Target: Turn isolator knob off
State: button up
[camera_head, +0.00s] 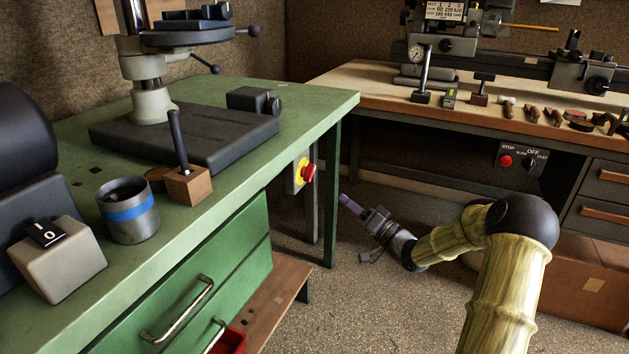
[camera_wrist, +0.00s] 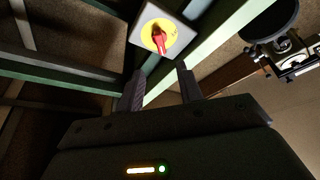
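The isolator knob (camera_head: 308,173) is red and sits on a yellow round plate in a pale box, mounted under the right end of the green bench. The knob also shows in the wrist view (camera_wrist: 158,38), above and beyond my fingertips. Its handle looks roughly upright there, tilted slightly. My gripper (camera_head: 348,203) is to the right of the knob and a little lower in the head view, apart from it. In the wrist view its two fingers (camera_wrist: 160,80) stand apart with nothing between them.
The green bench (camera_head: 310,97) has a leg beside the knob box and carries a drill press and a grey can (camera_head: 128,210). A second bench with a lathe stands behind, with a red stop button and black switch panel (camera_head: 521,162). Open floor lies below my gripper.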

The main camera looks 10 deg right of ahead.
aim_at(308, 172)
jog(key=b+x, duration=0.3)
jog(key=x, duration=1)
jog(key=shift+f, duration=0.1)
jog(key=c, duration=0.7)
